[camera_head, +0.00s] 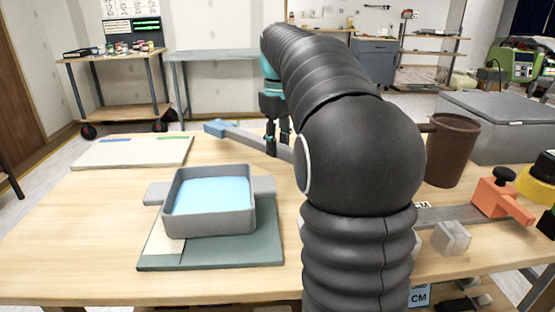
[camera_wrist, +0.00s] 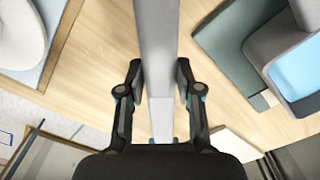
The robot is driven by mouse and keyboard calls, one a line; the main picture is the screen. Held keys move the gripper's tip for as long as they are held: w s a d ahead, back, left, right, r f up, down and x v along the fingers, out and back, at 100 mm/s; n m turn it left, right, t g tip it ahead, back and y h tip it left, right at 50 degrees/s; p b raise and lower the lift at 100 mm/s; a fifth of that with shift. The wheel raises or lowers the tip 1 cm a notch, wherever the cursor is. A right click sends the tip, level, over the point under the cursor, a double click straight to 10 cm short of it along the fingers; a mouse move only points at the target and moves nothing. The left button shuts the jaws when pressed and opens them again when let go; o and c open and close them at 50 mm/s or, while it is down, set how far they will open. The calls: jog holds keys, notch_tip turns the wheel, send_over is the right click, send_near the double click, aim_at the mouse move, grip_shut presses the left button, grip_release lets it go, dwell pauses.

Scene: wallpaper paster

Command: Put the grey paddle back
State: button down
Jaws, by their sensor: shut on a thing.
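The grey paddle (camera_head: 250,138), a long flat grey bar with a pale blue end (camera_head: 215,128), is held above the table in the head view. My gripper (camera_head: 278,145) points down and is shut on its shaft; the blue end sticks out to the left. In the wrist view the paddle (camera_wrist: 159,40) runs between the two fingers of my gripper (camera_wrist: 160,85). My arm hides the paddle's right end in the head view.
A grey tray (camera_head: 168,210) of light blue paste stands on a green-grey board (camera_head: 250,257). A pale panel (camera_head: 130,155) lies at the back left. A brown cup (camera_head: 452,150), orange clamp (camera_head: 495,195) and grey box (camera_head: 510,130) are right of my arm. The left tabletop is clear.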

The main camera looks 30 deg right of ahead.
aim_at(279, 158)
jog(key=shift+f+b, duration=0.3)
jog(key=shift+f, duration=1.65)
jog(key=c, duration=0.8)
grip_release()
jog(key=shift+o, duration=0.2)
notch_tip(279, 158, up, 11)
jog(key=shift+s+d+p, duration=0.1)
jog(key=shift+p, duration=0.9)
jog(key=shift+r, duration=0.5)
